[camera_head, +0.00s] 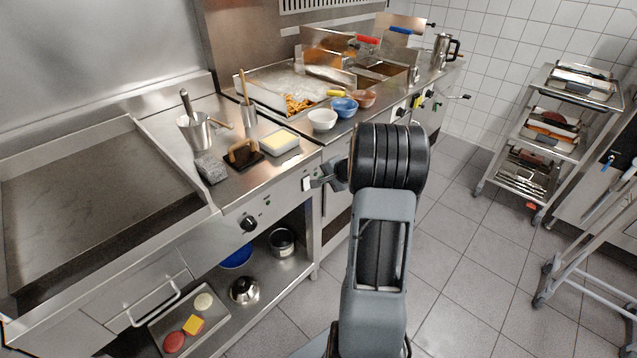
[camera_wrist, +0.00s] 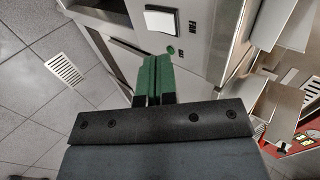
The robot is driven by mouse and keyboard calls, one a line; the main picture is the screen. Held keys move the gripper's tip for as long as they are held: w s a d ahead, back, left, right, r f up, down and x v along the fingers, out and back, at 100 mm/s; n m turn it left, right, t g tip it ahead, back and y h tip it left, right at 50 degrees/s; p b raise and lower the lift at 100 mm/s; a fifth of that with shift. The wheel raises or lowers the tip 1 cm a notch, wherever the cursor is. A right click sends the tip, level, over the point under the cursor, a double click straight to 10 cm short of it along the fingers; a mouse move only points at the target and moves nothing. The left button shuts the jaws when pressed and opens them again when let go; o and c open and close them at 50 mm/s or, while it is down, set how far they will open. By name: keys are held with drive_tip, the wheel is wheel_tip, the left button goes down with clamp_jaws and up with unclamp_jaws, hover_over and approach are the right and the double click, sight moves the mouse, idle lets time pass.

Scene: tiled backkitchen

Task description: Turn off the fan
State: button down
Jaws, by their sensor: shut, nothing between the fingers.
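A white square switch (camera_wrist: 162,20) in a dark frame sits on a steel front panel, with a small green indicator (camera_wrist: 170,50) beside it. In the head view a small white patch on the counter front (camera_head: 306,184), close to my gripper, looks like the same switch. My gripper (camera_wrist: 155,60) has green fingers pressed together and empty. The fingertips point towards the panel, just short of the switch and near the indicator; I cannot tell whether they touch. In the head view my gripper (camera_head: 318,181) is partly hidden by my arm. No fan itself is clearly visible.
The steel counter (camera_head: 240,190) runs along the left, with a black knob (camera_head: 249,223) on its front. Bowls, a sponge block and utensils stand on top. A rack trolley (camera_head: 520,160) stands at the right. The tiled floor (camera_head: 460,270) between is clear.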

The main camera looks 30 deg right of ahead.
drive_tip(key=v, duration=0.6)
drive_tip(key=shift+w+r, duration=0.3)
drive_tip(key=shift+d, duration=0.1)
drive_tip(key=s+a+n+g+p, duration=0.2)
drive_tip(key=s+a+n+g, duration=0.4)
drive_tip(key=s+a, duration=0.55)
drive_tip(key=s+a+r+n+h+p, duration=0.2)
drive_tip(key=s+a+r+n, duration=0.4)
drive_tip(key=a, duration=0.8)
wheel_tip(320, 180, up, 5)
drive_tip(key=n+p, duration=0.1)
drive_tip(key=n, duration=0.2)
drive_tip(key=shift+s+a+p, duration=0.2)
drive_tip(key=shift+a+p, duration=0.15)
